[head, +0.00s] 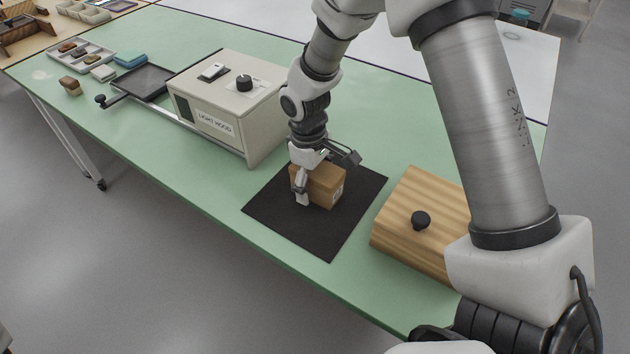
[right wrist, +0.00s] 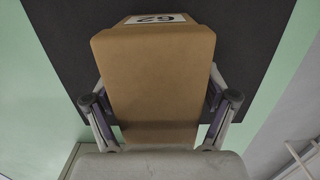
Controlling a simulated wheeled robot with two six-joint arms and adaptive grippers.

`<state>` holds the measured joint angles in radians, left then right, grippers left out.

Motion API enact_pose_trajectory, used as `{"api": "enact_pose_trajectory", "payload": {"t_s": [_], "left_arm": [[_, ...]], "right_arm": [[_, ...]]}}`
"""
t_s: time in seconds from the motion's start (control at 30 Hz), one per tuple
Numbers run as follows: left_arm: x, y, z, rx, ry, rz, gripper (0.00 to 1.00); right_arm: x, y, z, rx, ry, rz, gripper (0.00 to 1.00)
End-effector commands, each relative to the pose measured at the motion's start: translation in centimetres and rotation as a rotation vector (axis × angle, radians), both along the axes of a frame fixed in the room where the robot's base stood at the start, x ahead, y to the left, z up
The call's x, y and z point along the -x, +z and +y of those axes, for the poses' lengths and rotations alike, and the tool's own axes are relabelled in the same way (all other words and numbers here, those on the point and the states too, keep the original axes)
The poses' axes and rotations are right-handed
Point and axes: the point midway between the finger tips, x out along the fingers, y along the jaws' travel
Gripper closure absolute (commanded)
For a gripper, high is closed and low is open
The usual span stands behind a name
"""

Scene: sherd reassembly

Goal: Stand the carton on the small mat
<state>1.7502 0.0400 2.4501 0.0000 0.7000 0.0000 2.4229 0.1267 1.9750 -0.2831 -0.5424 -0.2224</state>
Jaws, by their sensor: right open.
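The brown carton (head: 325,187) is on the small black mat (head: 345,222) in the head view, with a printed label on its right end. In the right wrist view the carton (right wrist: 155,80) fills the middle, its label numbered 62, with the dark mat (right wrist: 262,40) around it. My right gripper (head: 318,182) is down over the carton, its fingers on either side of it. The jaws are open; in the right wrist view (right wrist: 160,105) they straddle the carton. Contact between fingers and carton is hard to tell. The left gripper is not in view.
A cream box marked "LIGHT HOOD" (head: 222,105) stands left of the mat. A wooden box with a black knob (head: 425,200) stands to the right. A dark tray (head: 145,82) and small sherd-like pieces lie at the far left. The green table's (head: 200,185) front strip is clear.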

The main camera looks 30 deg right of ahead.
Motion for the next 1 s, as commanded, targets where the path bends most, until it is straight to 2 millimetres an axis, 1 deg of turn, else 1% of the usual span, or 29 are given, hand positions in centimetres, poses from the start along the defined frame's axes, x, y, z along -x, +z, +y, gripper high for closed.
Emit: {"api": "enact_pose_trajectory", "payload": {"t_s": [0.07,0.17,0.27,0.5,0.63,0.7,0.77,1.0], "left_arm": [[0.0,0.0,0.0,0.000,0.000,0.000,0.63],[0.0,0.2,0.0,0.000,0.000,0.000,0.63],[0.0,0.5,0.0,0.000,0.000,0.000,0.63],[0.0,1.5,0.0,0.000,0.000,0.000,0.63],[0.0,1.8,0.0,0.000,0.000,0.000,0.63],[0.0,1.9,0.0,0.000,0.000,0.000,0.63],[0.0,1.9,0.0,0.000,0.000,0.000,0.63],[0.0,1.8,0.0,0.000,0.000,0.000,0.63]], "right_arm": [[0.0,0.1,0.0,0.000,0.000,0.000,0.16],[-0.1,0.9,0.0,0.000,0.000,-0.002,0.16],[-0.3,2.7,0.1,0.000,-0.001,-0.004,0.16],[-0.8,8.9,0.4,0.001,-0.001,-0.005,0.16],[-1.0,11.3,0.5,0.001,0.000,-0.003,0.16],[-1.0,11.9,0.5,0.001,0.000,-0.003,0.16],[-1.1,12.2,0.5,0.001,0.000,-0.001,0.16],[-1.0,12.2,0.5,0.000,0.000,0.000,0.16]]}}
